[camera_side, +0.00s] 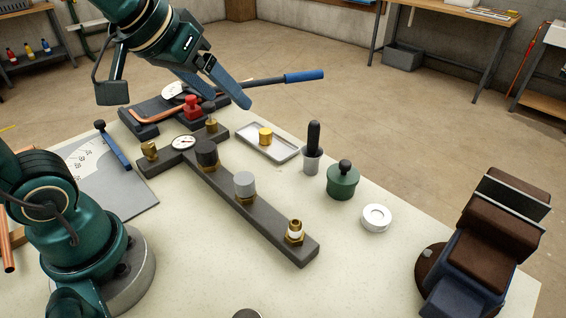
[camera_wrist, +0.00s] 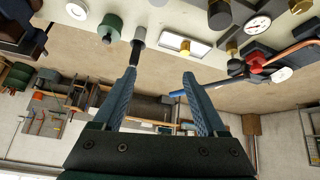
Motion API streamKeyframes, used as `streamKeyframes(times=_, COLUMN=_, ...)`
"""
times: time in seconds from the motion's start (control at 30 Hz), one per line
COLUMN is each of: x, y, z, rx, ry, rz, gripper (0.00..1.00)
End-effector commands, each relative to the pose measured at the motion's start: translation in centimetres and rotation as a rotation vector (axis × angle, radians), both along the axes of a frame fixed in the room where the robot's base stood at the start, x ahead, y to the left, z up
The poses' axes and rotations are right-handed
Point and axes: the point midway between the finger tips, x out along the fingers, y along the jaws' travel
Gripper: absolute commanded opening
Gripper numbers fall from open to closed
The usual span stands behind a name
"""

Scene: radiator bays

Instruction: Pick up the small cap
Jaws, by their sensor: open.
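A small brass-yellow cap (camera_side: 265,136) stands on a shallow pale tray (camera_side: 283,157) at the back of the bench; I take it for the small cap. It also shows in the wrist view (camera_wrist: 185,46), above the gap between my fingers. My gripper (camera_side: 231,103) is open and empty, raised above the bench's far side, up and left of the cap in the side view. Its two blue fingers (camera_wrist: 159,74) are spread apart in the wrist view. Other caps sit on the dark manifold bar (camera_side: 272,228): a black one (camera_side: 206,152) and a grey one (camera_side: 244,184).
A black-handled tool in a holder (camera_side: 313,148), a green knobbed pot (camera_side: 342,180) and a white ring (camera_side: 376,217) stand right of the tray. Left are a gauge (camera_side: 184,142), red valve (camera_side: 192,107) and blue-handled bar (camera_side: 303,76). A brown-jawed vise (camera_side: 492,240) stands right.

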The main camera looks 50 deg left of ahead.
Motion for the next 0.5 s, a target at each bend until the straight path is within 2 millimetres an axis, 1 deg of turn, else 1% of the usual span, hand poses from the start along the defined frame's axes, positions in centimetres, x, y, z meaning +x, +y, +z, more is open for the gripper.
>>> streamKeyframes(times=0.03, x=1.6, y=0.5, z=0.1, rx=-0.005, ry=0.005, rz=0.03, gripper=0.74)
streamKeyframes(times=0.1, x=3.7, y=1.3, z=0.1, rx=-0.011, ry=0.005, rz=0.07, gripper=0.74)
streamKeyframes(times=0.17, x=5.6, y=2.0, z=-0.2, rx=-0.015, ry=0.009, rz=0.104, gripper=0.74)
streamKeyframes(times=0.2, x=6.7, y=2.5, z=-0.5, rx=-0.018, ry=0.013, rz=0.125, gripper=0.74)
streamKeyframes(times=0.27, x=8.4, y=3.3, z=-1.1, rx=-0.021, ry=0.02, rz=0.155, gripper=0.74)
streamKeyframes(times=0.3, x=9.5, y=3.8, z=-1.7, rx=-0.023, ry=0.027, rz=0.175, gripper=0.74)
streamKeyframes(times=0.37, x=11.1, y=4.6, z=-2.7, rx=-0.026, ry=0.04, rz=0.202, gripper=0.74)
streamKeyframes(times=0.4, x=12.0, y=5.2, z=-3.5, rx=-0.027, ry=0.049, rz=0.22, gripper=0.74)
streamKeyframes(times=0.47, x=13.3, y=6.1, z=-5.0, rx=-0.028, ry=0.067, rz=0.246, gripper=0.74)
streamKeyframes(times=0.5, x=14.1, y=6.6, z=-6.0, rx=-0.029, ry=0.08, rz=0.261, gripper=0.74)
